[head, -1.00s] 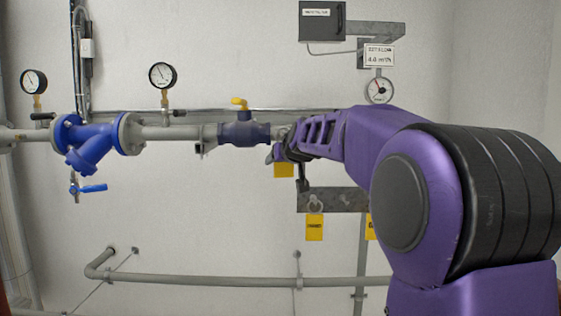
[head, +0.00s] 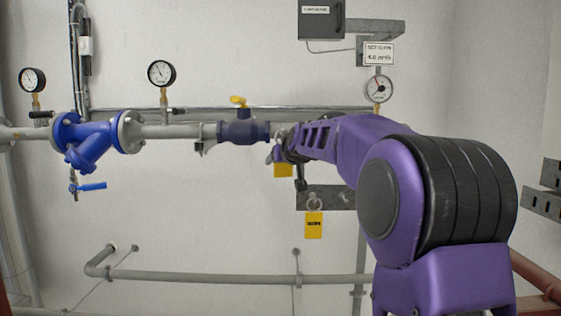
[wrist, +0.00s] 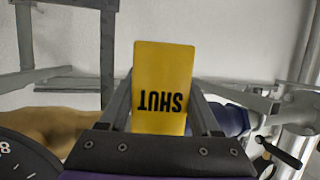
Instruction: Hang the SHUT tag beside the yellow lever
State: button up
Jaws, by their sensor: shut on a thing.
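The yellow SHUT tag (wrist: 163,75) is held between the two fingers of my gripper (wrist: 163,120) in the wrist view, its lettering upside down there. In the head view the same tag (head: 283,170) hangs below my gripper (head: 278,150), just right of the dark blue valve (head: 244,131). The yellow lever (head: 238,100) sits on top of that valve, up and to the left of my gripper. I cannot see the hook or peg for the tag. My forearm hides part of the pipe right of the valve.
Another yellow tag (head: 314,224) hangs by a ring from a grey bracket plate (head: 325,197) below my gripper. A blue strainer (head: 88,140) and gauges (head: 161,74) stand along the pipe to the left. A low grey pipe (head: 220,278) crosses the wall below.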

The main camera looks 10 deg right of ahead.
dwell(0.3)
jog(key=o, duration=1.4)
jog(key=shift+s+r, duration=0.1)
jog(key=shift+s, duration=0.05)
